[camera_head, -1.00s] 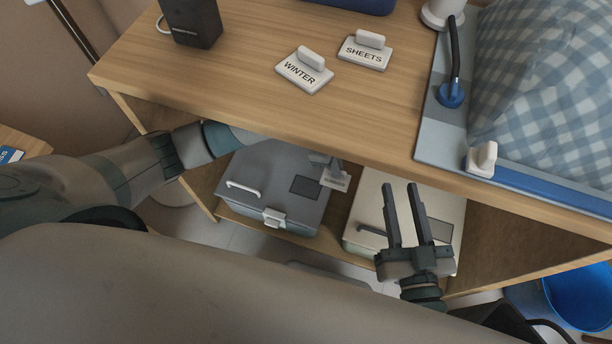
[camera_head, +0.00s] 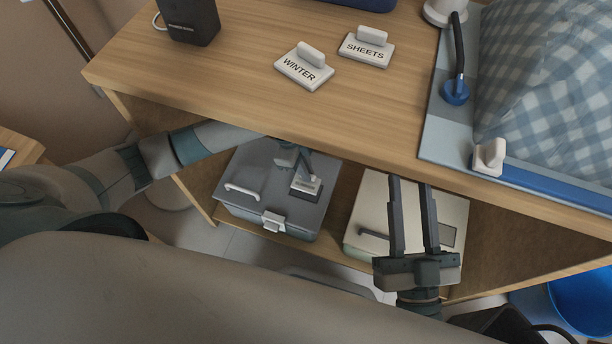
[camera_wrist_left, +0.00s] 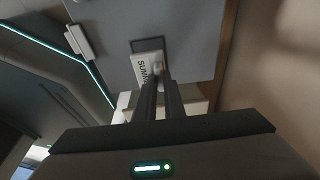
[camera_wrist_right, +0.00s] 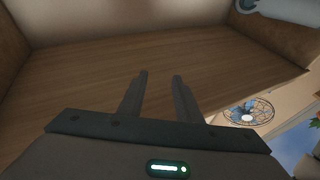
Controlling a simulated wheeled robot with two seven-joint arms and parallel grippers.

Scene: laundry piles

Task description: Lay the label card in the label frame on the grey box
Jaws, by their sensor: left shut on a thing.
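The grey box (camera_head: 262,184) sits on the lower shelf under the table top. Its dark label frame (camera_head: 305,195) is on the lid and also shows in the left wrist view (camera_wrist_left: 149,44). My left gripper (camera_head: 305,172) is shut on the white label card (camera_head: 308,186) by its knob, over the frame. In the left wrist view the card (camera_wrist_left: 145,70) reads "SUMM", the rest hidden by the fingers; it partly covers the frame and looks offset from it. I cannot tell whether it touches the lid. My right gripper (camera_head: 411,187) is open and empty before the cream box.
A cream box (camera_head: 375,202) with its own frame stands right of the grey box. WINTER (camera_head: 304,70) and SHEETS (camera_head: 367,47) cards lie on the table top (camera_head: 220,90), whose front edge overhangs the boxes. A blue bin (camera_head: 582,300) stands lower right.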

